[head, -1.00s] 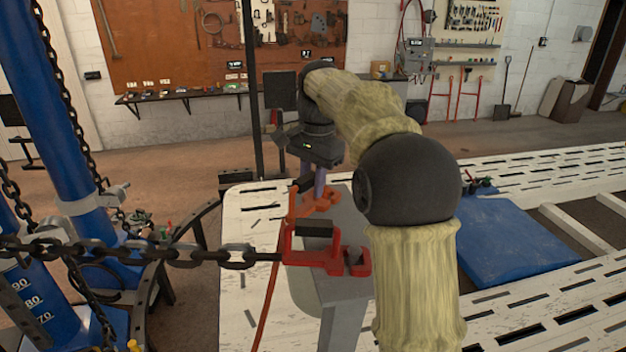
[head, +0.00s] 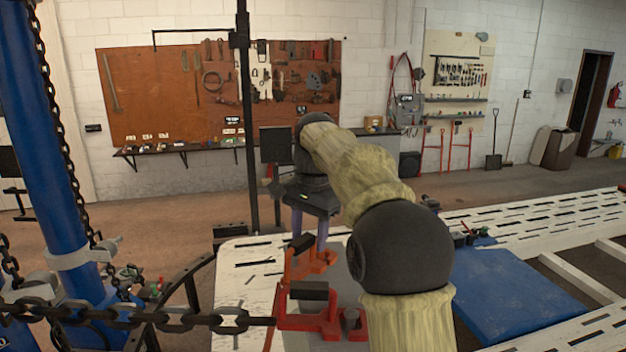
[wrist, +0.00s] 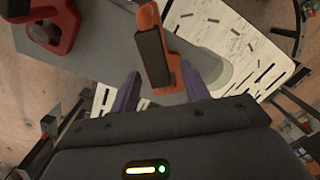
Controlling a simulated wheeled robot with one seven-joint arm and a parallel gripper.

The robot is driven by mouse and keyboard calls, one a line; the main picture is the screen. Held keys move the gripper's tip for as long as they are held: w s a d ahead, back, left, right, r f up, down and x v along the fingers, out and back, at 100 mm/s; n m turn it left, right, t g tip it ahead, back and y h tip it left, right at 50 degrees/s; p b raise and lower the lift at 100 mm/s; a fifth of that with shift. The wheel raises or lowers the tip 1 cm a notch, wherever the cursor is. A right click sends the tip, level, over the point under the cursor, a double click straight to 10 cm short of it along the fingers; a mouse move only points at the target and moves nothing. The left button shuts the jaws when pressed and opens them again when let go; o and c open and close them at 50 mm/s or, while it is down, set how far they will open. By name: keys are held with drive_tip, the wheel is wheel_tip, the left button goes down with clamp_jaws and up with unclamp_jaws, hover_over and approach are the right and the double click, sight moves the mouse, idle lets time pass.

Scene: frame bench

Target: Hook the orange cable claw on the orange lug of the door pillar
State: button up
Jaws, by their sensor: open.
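The orange cable claw (head: 322,262), with a black pad, stands at the grey door pillar (head: 345,283) in the head view. My gripper (head: 309,240) is directly above it, its purple fingers pointing down. In the wrist view the claw (wrist: 148,22) lies between the two spread fingers of my gripper (wrist: 162,88), which is open. I cannot tell whether either finger touches it. The orange lug cannot be told apart from the claw, so I cannot see whether the claw is around it.
A red claw (head: 318,322) on a dark chain (head: 160,316) sits just in front, around a grey stud. A blue post (head: 55,160) stands left. The white slotted bench (head: 232,290) lies around the pillar, with a blue panel (head: 515,295) at right.

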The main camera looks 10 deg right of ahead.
wheel_tip(320, 180, up, 16)
drive_tip(key=d+p, duration=0.1)
drive_tip(key=p, duration=0.5)
drive_tip(key=shift+f, duration=0.2)
drive_tip(key=shift+w+d+f, duration=0.1)
drive_tip(key=shift+s, duration=0.2)
drive_tip(key=shift+w, duration=0.1)
